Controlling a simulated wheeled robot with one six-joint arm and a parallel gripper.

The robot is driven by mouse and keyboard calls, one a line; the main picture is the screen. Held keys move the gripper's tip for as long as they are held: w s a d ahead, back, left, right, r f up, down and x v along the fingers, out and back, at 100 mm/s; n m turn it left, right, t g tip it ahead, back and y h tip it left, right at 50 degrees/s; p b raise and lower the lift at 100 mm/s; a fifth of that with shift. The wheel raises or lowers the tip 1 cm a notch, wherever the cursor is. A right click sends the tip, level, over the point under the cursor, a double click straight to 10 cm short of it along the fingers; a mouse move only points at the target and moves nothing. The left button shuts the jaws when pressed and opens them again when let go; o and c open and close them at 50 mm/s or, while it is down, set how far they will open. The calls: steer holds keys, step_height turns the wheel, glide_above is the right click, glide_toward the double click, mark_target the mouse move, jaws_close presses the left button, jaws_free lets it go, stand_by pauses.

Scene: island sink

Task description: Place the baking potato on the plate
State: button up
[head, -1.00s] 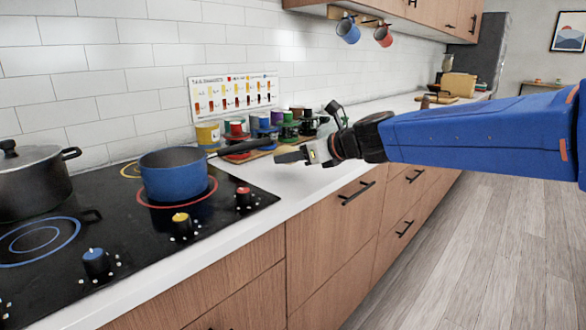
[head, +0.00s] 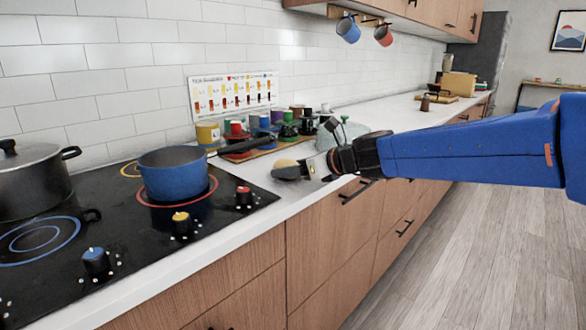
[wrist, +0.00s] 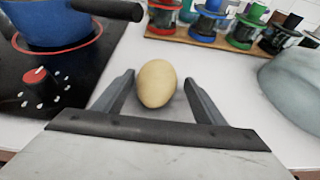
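The baking potato (wrist: 156,84) is a smooth, pale yellow oval on the white counter. It shows in the wrist view between the two dark fingers of my gripper (wrist: 158,78), which is open with a gap on each side of it. In the head view the potato (head: 285,163) shows just above the fingers of my gripper (head: 292,173), near the counter's front edge.
A blue pan (head: 172,175) stands on the black stove (head: 125,222) to the left, its dark handle reaching over the counter. Counter between potato and dish is clear.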

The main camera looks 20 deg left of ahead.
steer(key=v, duration=1.7)
steer(key=shift+d+f, duration=0.15)
steer(key=shift+d, duration=0.2)
steer(key=shift+w, duration=0.1)
